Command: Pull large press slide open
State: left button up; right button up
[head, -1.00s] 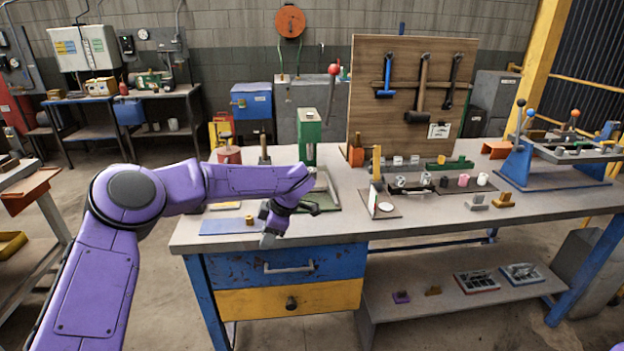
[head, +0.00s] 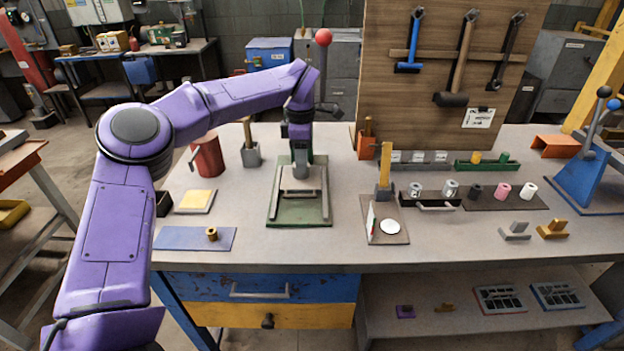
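The large press is green, with a red ball (head: 323,37) on its lever. Its green base plate (head: 300,218) lies on the bench left of centre. A pale slide (head: 300,190) between two rails sits on the base. My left gripper (head: 300,170) points down at the back end of the slide. It hides much of the press column and the slide's rear. I cannot tell whether it touches the slide or whether its fingers are open. My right gripper is not in view.
A red can (head: 207,157) and a grey block with a wooden handle (head: 251,152) stand left of the press. A blue mat (head: 190,238) lies front left. A small stand with a white disc (head: 390,227) is to the right. The bench in front of the press is clear.

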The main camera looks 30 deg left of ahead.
aim_at(300, 189)
pick_arm(q)
jog(key=s+f, duration=0.1)
jog(key=f, duration=0.2)
jog(key=s+f, duration=0.1)
jog(key=shift+s+a+f, duration=0.1)
jog(key=shift+s+f, duration=0.15)
jog(key=shift+s, duration=0.05)
jog(key=f, duration=0.1)
jog(key=w+f, duration=0.1)
jog(key=f, duration=0.3)
jog(key=shift+w+p, duration=0.25)
jog(key=shift+p, duration=0.15)
jog(key=shift+s+r, duration=0.15)
jog(key=shift+s, duration=0.15)
grip_shut()
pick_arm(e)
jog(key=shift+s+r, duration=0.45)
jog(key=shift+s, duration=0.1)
